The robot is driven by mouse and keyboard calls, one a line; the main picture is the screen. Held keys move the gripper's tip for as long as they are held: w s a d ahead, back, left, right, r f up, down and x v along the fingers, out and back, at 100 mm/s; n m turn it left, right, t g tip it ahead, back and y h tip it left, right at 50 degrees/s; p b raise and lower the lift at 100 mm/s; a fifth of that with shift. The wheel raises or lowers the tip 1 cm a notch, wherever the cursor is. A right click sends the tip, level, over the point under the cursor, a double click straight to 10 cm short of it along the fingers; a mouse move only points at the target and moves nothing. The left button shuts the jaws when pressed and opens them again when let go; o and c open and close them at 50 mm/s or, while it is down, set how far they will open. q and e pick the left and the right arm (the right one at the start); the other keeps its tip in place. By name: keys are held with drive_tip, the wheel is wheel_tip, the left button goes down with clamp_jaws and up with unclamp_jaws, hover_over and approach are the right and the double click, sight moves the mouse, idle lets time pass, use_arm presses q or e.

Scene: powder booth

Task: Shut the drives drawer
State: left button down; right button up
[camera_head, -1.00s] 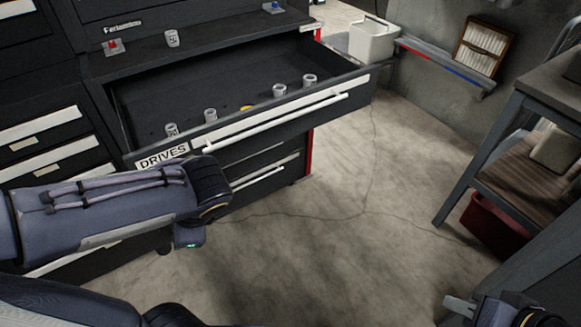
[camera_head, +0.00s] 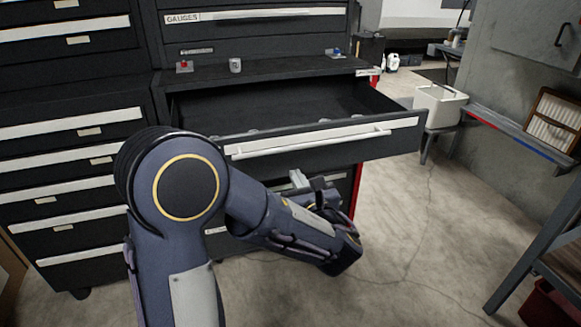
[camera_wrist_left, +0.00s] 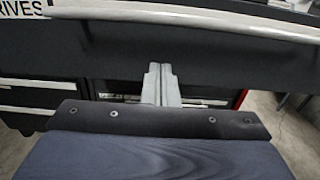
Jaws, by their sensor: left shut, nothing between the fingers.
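The drives drawer (camera_head: 405,137) is pulled out of the black tool cabinet, its dark inside showing. Its front has a pale strip and a long white bar handle (camera_head: 310,146). In the left wrist view the drawer front (camera_wrist_left: 235,66) spans the picture, with part of the DRIVES label (camera_wrist_left: 22,8) at top left. My left gripper (camera_head: 298,179) is shut and empty, just below the drawer front in the head view. In the left wrist view its fingers (camera_wrist_left: 161,72) point at the drawer front, below the handle. I cannot tell whether they touch. My right gripper is out of view.
Several socket tops show behind the drawer's front edge. A grey socket (camera_head: 235,65) and a red-topped item (camera_head: 184,66) stand on the ledge above. A white bin (camera_head: 440,105) stands right of the drawer. Open floor (camera_head: 420,240) lies at right.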

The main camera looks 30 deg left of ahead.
sight(286, 157)
use_arm(q)
drive_tip(key=x, duration=0.6)
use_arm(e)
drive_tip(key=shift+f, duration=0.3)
use_arm(q)
drive_tip(key=shift+w, duration=0.1)
